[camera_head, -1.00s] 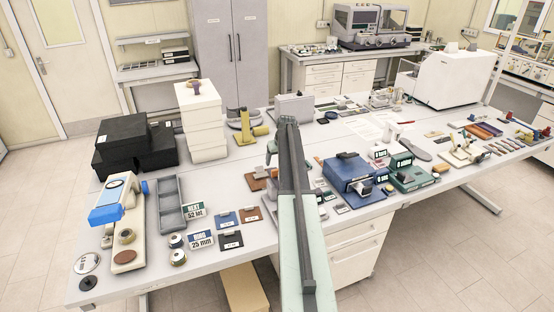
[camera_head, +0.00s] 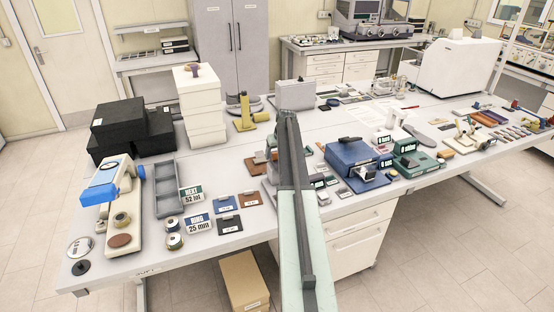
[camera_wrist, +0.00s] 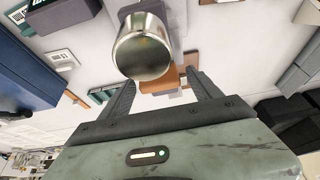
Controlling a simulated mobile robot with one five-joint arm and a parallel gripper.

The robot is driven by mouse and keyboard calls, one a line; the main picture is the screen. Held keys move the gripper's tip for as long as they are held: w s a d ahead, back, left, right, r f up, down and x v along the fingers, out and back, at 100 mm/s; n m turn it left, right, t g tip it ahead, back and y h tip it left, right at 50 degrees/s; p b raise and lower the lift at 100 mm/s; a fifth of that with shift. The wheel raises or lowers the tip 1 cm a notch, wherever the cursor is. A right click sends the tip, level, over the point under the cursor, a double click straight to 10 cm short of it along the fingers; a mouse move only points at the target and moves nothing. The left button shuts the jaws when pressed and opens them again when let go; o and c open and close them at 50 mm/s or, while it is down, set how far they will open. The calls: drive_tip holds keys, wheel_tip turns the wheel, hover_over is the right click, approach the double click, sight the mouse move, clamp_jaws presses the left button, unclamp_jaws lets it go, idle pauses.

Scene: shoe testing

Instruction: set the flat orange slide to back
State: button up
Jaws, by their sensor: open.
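A flat orange-brown piece (camera_wrist: 160,82) shows in the wrist view between and just beyond my fingertips, partly hidden behind a shiny metal cylinder (camera_wrist: 142,50). I take it for the flat orange slide, but its setting cannot be read. My gripper (camera_wrist: 160,90) is open, with nothing between its two dark fingers. In the head view my arm covers most of this spot; a brown patch (camera_head: 256,165) shows just left of it on the table. I cannot tell whether either finger touches the orange piece.
A blue device (camera_head: 357,160) and a green device (camera_head: 410,160) stand right of my arm. Small brown and blue plates (camera_head: 229,225) and a grey tray (camera_head: 169,188) lie to the left. White stacked boxes (camera_head: 203,110) stand behind. A cardboard box (camera_head: 243,280) is on the floor.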

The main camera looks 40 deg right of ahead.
drive_tip(key=shift+r, duration=0.1)
drive_tip(key=shift+c, duration=0.3)
clamp_jaws()
drive_tip(key=shift+w+d, duration=0.35)
drive_tip(key=shift+w, duration=0.4)
drive_tip(key=shift+o, duration=0.3)
unclamp_jaws()
drive_tip(key=shift+s+r, duration=0.1)
drive_tip(key=shift+r, duration=0.05)
drive_tip(key=p+v, duration=0.7)
drive_tip(key=shift+r, duration=0.25)
